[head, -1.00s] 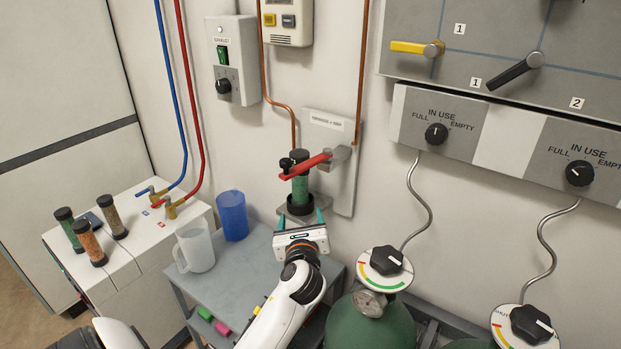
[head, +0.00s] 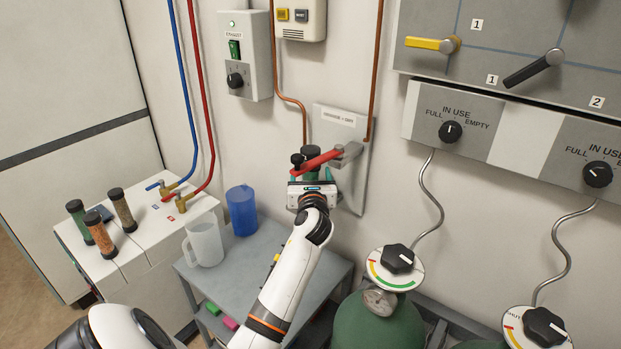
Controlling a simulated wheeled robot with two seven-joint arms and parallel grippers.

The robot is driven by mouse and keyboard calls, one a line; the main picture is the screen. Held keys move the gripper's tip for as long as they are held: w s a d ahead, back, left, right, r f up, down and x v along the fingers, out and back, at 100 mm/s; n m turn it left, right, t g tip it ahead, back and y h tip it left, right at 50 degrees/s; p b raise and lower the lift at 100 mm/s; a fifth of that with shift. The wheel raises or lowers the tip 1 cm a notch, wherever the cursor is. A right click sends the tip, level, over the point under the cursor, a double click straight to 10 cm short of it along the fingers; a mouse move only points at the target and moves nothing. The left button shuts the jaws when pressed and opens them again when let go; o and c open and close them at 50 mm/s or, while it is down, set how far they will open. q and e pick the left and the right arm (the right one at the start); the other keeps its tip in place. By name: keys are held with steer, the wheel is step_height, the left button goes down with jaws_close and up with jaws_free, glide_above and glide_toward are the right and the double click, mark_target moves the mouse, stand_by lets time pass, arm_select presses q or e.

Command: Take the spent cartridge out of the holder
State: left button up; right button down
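The holder is on the wall plate (head: 352,180) at the back. A green cartridge with a dark top (head: 313,178) stands upright there, under a red lever (head: 315,161). Most of the cartridge and the holder's base are hidden behind my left gripper (head: 313,181). The gripper is right in front of the cartridge, pointing at the wall, with its body below the lever. Its fingertips are mostly hidden, so I cannot tell whether they touch the cartridge. My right gripper is not in view.
Several capped cartridges (head: 100,235) stand on the white cabinet at left. A clear jug (head: 204,244) and a blue cup (head: 241,211) stand on the grey cart (head: 240,285), left of my arm. Green gas cylinders (head: 378,322) with dials stand at right.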

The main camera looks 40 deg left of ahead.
arm_select(q)
steer(key=shift+x, duration=0.85)
steer(key=shift+c, duration=0.5)
steer(key=c, duration=1.2)
steer(key=shift+r, duration=0.1)
